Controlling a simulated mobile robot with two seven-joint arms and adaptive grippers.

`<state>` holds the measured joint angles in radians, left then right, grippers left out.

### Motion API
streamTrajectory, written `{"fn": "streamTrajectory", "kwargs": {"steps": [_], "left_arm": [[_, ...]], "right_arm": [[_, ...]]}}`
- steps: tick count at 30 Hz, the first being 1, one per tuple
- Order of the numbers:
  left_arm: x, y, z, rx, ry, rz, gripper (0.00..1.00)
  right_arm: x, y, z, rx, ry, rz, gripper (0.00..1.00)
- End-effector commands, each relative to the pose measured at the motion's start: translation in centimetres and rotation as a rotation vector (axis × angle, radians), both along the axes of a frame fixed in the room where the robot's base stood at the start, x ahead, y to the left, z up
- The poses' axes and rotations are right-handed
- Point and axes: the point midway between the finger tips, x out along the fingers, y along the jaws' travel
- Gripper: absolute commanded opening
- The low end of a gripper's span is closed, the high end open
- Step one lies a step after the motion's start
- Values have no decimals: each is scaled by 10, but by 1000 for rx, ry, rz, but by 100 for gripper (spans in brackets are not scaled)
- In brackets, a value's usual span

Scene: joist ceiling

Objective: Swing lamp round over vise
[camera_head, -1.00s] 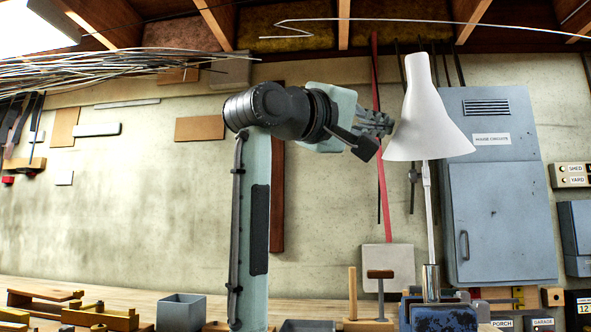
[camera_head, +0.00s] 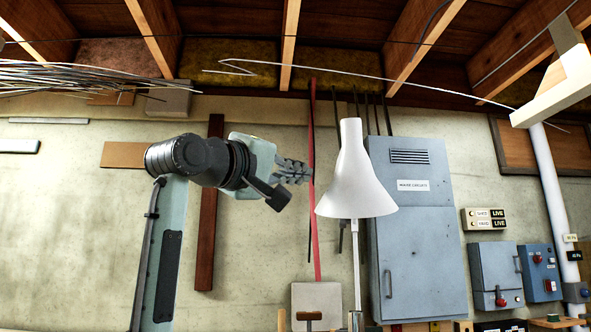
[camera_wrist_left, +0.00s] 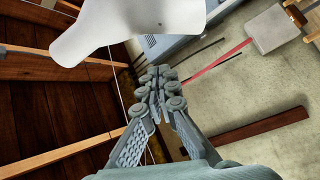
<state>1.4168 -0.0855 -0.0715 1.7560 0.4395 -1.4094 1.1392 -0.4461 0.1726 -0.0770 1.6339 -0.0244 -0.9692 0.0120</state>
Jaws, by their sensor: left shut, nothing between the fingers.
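The lamp has a white cone-shaped shade (camera_head: 355,190), seen in the head view standing upright on a thin pole (camera_head: 356,265) in front of the grey-blue cabinet. In the left wrist view the white shade (camera_wrist_left: 135,22) fills the top, beyond the fingertips. My left gripper (camera_head: 305,172) is shut and empty, just left of the shade at mid-height, with a narrow gap in the picture. Its fingers (camera_wrist_left: 158,85) close together in the wrist view. The vise is below the lower edge of the head view. My right gripper is not in view.
A grey-blue cabinet (camera_head: 418,240) hangs on the wall behind the lamp. A bent wire (camera_head: 330,74) runs below the ceiling joists. A bundle of rods (camera_head: 80,78) is at upper left. A red strip (camera_head: 314,240) stands behind my gripper.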

Motion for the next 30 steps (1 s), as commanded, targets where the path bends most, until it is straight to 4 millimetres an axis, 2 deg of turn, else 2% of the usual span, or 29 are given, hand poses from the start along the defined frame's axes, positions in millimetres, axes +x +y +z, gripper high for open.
{"fn": "streamTrajectory", "kwargs": {"steps": [5, 6, 15, 21, 25, 30], "left_arm": [[8, 3, 6, 0, 1, 0, 0], [1, 1, 2, 1, -3, -1, 0], [-45, -5, -6, 1, -5, -1, 0], [-78, -8, -11, 0, -4, -2, 0], [-88, -9, -12, 0, -2, -1, 0], [-92, -10, -12, 0, -1, 0, 0]], "right_arm": [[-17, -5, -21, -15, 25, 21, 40], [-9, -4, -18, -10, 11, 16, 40], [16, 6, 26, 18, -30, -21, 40], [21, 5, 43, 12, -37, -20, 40], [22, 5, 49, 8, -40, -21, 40], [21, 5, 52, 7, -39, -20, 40]]}}
